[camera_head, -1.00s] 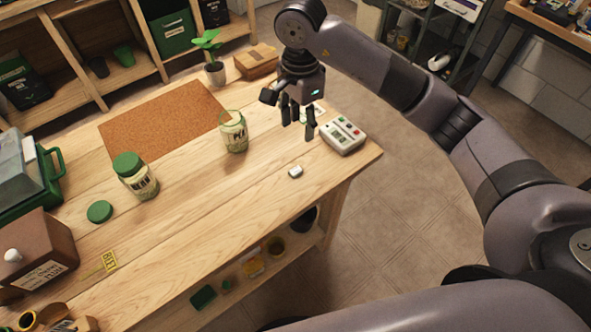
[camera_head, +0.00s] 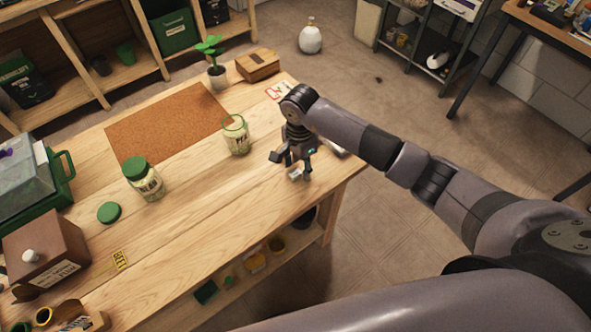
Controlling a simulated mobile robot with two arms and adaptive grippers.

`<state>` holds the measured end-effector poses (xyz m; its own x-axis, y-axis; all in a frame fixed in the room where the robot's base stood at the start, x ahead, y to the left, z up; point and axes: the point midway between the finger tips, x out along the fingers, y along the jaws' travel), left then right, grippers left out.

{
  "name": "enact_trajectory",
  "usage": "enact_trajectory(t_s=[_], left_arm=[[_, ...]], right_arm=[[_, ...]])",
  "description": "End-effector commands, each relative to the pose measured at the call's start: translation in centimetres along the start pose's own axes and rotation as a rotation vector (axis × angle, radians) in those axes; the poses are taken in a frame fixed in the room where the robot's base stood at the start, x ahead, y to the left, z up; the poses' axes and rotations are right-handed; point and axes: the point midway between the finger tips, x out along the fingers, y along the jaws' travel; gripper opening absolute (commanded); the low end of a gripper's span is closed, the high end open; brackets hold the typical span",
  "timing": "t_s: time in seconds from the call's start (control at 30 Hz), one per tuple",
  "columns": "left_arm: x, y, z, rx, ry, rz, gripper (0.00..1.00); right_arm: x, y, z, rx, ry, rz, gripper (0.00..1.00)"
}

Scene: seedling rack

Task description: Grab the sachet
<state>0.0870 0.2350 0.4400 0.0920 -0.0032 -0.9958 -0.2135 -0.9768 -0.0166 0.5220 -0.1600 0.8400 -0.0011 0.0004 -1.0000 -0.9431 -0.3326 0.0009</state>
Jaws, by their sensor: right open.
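A small pale sachet (camera_head: 294,175) lies on the wooden bench (camera_head: 215,215) near its right edge. My right gripper (camera_head: 290,166) is open, pointing down just above the sachet. Its fingers partly cover the sachet, and I cannot tell whether they touch it. My left gripper is not in view.
An open glass jar (camera_head: 236,137) stands left of my right gripper, and a green-lidded jar (camera_head: 145,180) stands further left. A grey device (camera_head: 336,150) is mostly hidden behind my right arm. A potted seedling (camera_head: 217,76) and a cardboard box (camera_head: 257,65) stand at the back.

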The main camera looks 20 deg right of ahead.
Motion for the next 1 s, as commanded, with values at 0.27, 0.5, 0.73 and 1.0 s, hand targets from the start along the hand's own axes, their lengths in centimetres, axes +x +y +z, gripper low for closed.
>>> enact_trajectory(t_s=[0.27, 0.5, 0.73, 1.0], left_arm=[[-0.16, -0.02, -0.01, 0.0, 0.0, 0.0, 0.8], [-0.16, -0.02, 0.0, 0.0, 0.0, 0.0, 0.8], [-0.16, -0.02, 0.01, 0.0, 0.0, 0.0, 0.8], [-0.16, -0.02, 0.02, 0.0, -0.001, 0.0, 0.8]], right_arm=[[0.91, -0.01, -0.03, 0.001, 0.001, -0.001, 0.43], [0.87, -0.01, -0.04, 0.001, 0.001, -0.001, 0.31], [0.85, -0.01, -0.04, 0.001, 0.001, -0.001, 0.16], [0.84, -0.01, -0.04, 0.001, 0.001, -0.001, 0.08]])
